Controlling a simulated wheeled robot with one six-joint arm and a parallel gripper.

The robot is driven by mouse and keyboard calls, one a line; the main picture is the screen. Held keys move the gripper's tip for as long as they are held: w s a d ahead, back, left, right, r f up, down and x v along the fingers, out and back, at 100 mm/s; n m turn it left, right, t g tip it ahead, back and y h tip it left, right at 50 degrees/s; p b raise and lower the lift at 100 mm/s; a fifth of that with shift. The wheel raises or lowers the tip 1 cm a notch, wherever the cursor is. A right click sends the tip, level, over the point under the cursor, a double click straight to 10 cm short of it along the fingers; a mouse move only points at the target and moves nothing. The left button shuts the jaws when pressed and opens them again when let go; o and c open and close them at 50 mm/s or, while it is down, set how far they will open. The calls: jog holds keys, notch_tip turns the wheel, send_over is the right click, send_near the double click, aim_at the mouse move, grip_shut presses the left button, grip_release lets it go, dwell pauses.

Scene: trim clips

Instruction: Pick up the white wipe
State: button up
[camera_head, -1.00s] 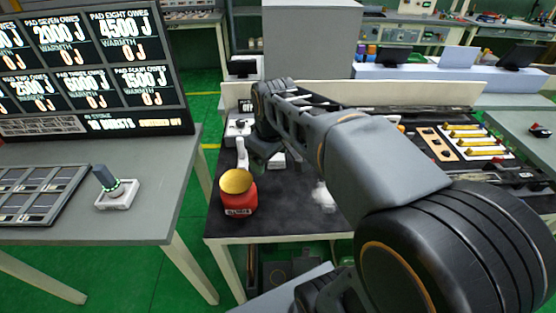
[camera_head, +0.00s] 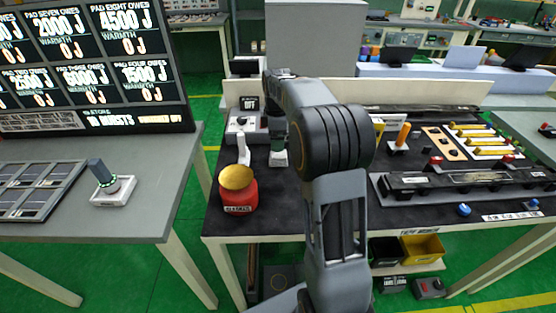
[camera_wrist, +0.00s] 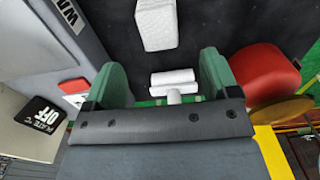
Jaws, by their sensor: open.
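A white block with a textured face, which looks like the white wipe (camera_head: 279,159), lies on the dark table mat just below my gripper (camera_head: 277,140). In the wrist view the same white block (camera_wrist: 155,22) shows at the top, beyond the fingertips and not between them. My gripper's green fingers (camera_wrist: 162,78) are spread apart and nothing is seen held. A white T-shaped piece (camera_wrist: 173,82) shows in the gap, farther off. I cannot tell the exact height of the fingers above the mat.
A red jar with a gold top (camera_head: 238,190) stands at the front left, near a white upright piece (camera_head: 243,150). An OFF sign (camera_head: 249,103) stands behind. A long black fixture (camera_head: 460,182) lies right. My arm hides the mat's middle.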

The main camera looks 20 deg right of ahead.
aim_at(278, 154)
jog(key=shift+s+d+f, duration=0.1)
jog(key=shift+d+f, duration=0.05)
jog(key=shift+f, duration=3.65)
jog(key=shift+c, duration=0.3)
jog(key=c, duration=0.9)
jog(key=shift+r, duration=0.15)
jog(key=shift+c, duration=0.2)
jog(key=shift+r, duration=0.65)
jog(key=s+r+b, duration=0.1)
jog(key=s+r, duration=1)
jog(key=s, duration=0.3)
jog(key=shift+r, duration=0.25)
jog(key=shift+d, duration=0.1)
